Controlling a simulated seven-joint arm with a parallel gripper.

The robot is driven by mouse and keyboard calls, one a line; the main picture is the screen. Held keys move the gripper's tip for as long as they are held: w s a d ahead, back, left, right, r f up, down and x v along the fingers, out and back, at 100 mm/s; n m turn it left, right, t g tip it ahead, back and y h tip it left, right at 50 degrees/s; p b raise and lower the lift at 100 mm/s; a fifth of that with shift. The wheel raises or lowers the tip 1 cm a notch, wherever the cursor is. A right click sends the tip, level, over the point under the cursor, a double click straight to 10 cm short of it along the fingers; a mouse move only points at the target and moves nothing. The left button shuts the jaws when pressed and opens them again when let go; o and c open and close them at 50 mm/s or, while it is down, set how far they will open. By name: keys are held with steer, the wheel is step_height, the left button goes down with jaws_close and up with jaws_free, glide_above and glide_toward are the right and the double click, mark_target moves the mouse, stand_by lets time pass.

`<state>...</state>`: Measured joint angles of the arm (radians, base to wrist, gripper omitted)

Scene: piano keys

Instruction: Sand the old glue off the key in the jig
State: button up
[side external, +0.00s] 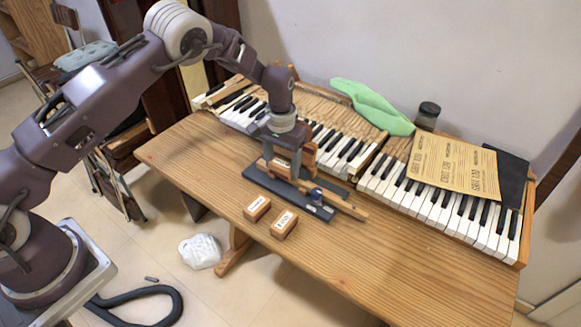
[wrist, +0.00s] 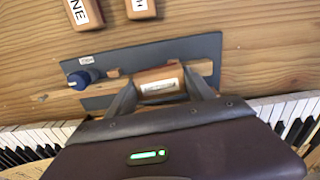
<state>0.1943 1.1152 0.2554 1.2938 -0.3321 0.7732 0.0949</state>
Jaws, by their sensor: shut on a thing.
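The jig (side external: 262,182) is a dark grey plate with a blue knob (side external: 316,194), lying on the bench in front of the keyboard. A long pale wooden key (side external: 345,207) lies along it; in the wrist view the key (wrist: 110,82) runs under the knob. My gripper (side external: 290,168) is directly over the jig, pointing down. In the wrist view my gripper (wrist: 162,92) is shut on an orange-brown wooden block (wrist: 158,72) with a white label, too small to read. The block is over the key; I cannot tell whether they touch. The key's surface beneath it is hidden.
Two labelled wooden blocks (side external: 257,209) (side external: 285,224) lie on the bench (side external: 400,265) in front of the jig. Keyboard sections (side external: 440,205) stand behind, with a green cloth (side external: 370,105), a printed sheet (side external: 455,165) and a dark jar (side external: 427,115). The bench's front right is clear.

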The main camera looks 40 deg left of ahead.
steer(key=shift+a, duration=2.75)
step_height(320, 180, up, 8)
steer(key=shift+d+r, duration=0.1)
